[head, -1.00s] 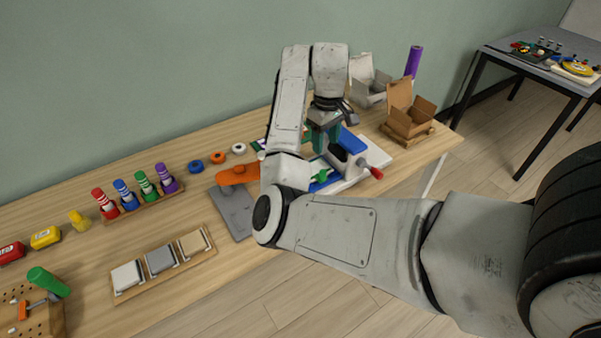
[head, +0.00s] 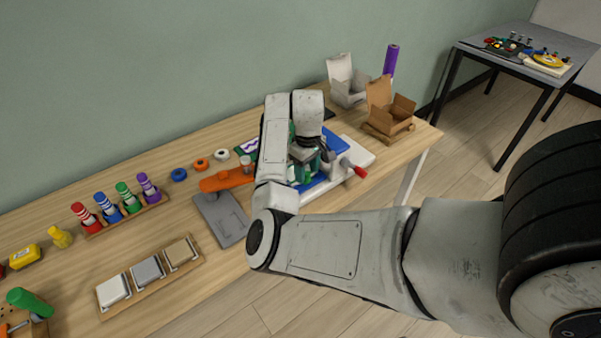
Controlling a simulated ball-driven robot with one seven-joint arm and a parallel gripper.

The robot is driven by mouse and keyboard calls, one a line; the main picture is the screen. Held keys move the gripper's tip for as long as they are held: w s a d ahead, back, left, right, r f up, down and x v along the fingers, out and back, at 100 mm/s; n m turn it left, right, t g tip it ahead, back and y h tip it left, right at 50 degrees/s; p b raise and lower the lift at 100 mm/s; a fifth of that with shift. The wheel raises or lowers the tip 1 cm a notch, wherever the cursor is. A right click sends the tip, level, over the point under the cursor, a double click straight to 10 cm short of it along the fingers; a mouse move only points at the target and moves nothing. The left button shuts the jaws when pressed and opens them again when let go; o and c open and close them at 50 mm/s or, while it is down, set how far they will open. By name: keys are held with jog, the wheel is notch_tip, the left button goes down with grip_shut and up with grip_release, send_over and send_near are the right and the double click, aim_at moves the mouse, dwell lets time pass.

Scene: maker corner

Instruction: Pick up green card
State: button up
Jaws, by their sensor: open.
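A small card (head: 245,149) with a green edge and a purple zigzag lies on the wooden table, left of my wrist and partly hidden by my arm. I cannot tell whether it is the green card. My gripper (head: 306,173) is open, low over the blue and white device (head: 351,151) with a red-ended handle. My wrist hides much of the gripper and what lies beneath it. Green shows around the fingers, but I cannot make out a separate card there.
An orange tool (head: 226,180) and a grey plate (head: 218,218) lie left of my arm. Open boxes, one white (head: 348,92) and one brown (head: 386,112), stand at the back right. A wooden tray (head: 151,290) is at the front left.

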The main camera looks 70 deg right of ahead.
jog(key=shift+f, duration=0.15)
grip_shut()
dwell(0.4)
